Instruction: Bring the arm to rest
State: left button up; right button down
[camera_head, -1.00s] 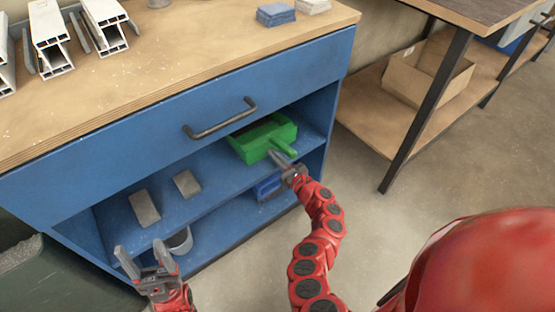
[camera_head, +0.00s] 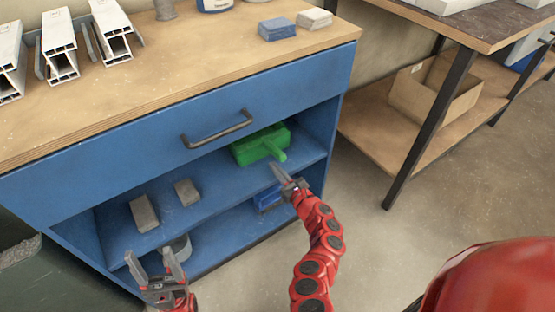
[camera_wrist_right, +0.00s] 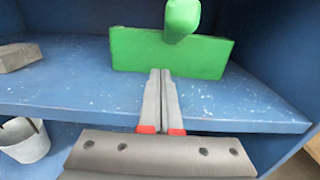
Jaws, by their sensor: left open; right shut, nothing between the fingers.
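My right gripper (camera_head: 279,172) is shut and empty, just in front of the cabinet's upper shelf. Its closed fingers also show in the right wrist view (camera_wrist_right: 160,95). A green box with a handle (camera_head: 258,146) sits on that shelf beyond the fingertips. In the right wrist view the green box (camera_wrist_right: 130,50) is straight ahead, its handle pointing toward me, and the fingers look apart from it. My left gripper (camera_head: 153,262) is open and empty, low in front of the cabinet's left part.
The blue cabinet has a drawer handle (camera_head: 217,130) above the open shelf (camera_head: 220,193). Two grey blocks (camera_head: 145,213) lie on the shelf; a blue object (camera_head: 268,198) and a bucket (camera_wrist_right: 22,140) are below. White profiles (camera_head: 60,45) stand on the worktop. The floor (camera_head: 400,240) at right is clear.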

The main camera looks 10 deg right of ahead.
jog(key=p+v, duration=0.2)
jog(key=v, duration=0.6)
jog(key=shift+s, duration=0.35)
